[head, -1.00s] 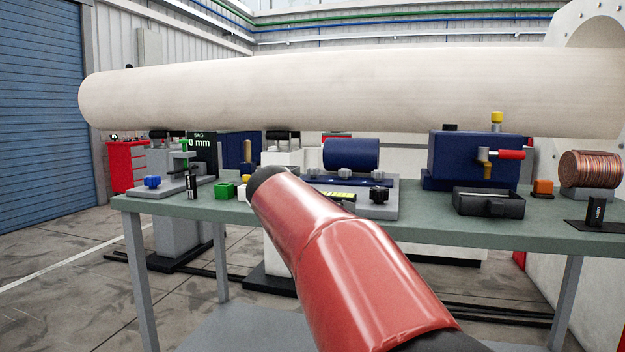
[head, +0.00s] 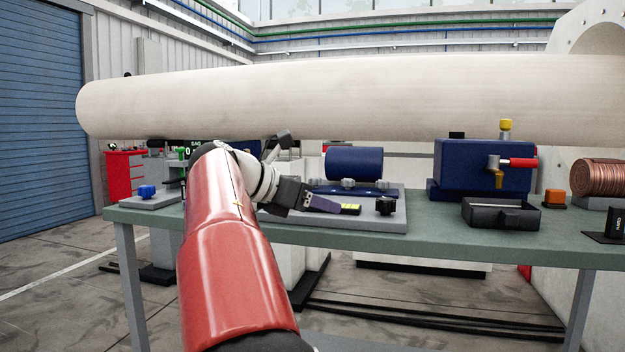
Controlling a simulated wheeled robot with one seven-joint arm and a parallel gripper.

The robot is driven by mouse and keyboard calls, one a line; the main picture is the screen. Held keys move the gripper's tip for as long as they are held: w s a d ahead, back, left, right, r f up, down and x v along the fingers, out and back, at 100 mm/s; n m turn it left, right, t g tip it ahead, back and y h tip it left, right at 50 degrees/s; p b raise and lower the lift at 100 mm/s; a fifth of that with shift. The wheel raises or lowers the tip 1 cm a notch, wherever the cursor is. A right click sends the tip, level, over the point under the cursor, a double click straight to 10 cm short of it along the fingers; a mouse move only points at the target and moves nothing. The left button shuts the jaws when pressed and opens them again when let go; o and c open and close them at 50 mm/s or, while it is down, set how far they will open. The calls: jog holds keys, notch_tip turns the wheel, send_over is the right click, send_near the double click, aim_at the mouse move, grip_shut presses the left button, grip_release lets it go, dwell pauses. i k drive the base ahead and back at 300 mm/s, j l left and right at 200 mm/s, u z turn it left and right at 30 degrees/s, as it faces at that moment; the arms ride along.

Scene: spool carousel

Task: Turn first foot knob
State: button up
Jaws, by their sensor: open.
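Several small grey knob-like parts (head: 348,184) sit along the foot of a blue cylinder (head: 354,163) on a grey base plate (head: 380,222). A black knob (head: 385,206) stands at the plate's front right. A blue knob (head: 147,192) stands on another grey plate at the left end of the bench. I cannot tell which is the first foot knob. My gripper (head: 330,206) is open over the left part of the base plate, left of the black knob and apart from it. It looks empty; its fingers show side-on, and my arm and wrist hide the plate's left end.
The green bench (head: 460,236) also carries a blue box with a red-handled valve (head: 460,165), a black tray (head: 500,216), an orange block (head: 554,198) and a copper coil (head: 598,178). A long pale roll (head: 350,98) spans above the bench. Bare bench lies in front.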

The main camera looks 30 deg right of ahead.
aim_at(314, 181)
jog(key=i+l, duration=0.4)
jog(key=i, duration=0.2)
jog(key=i+l, duration=0.45)
jog(key=i, duration=0.15)
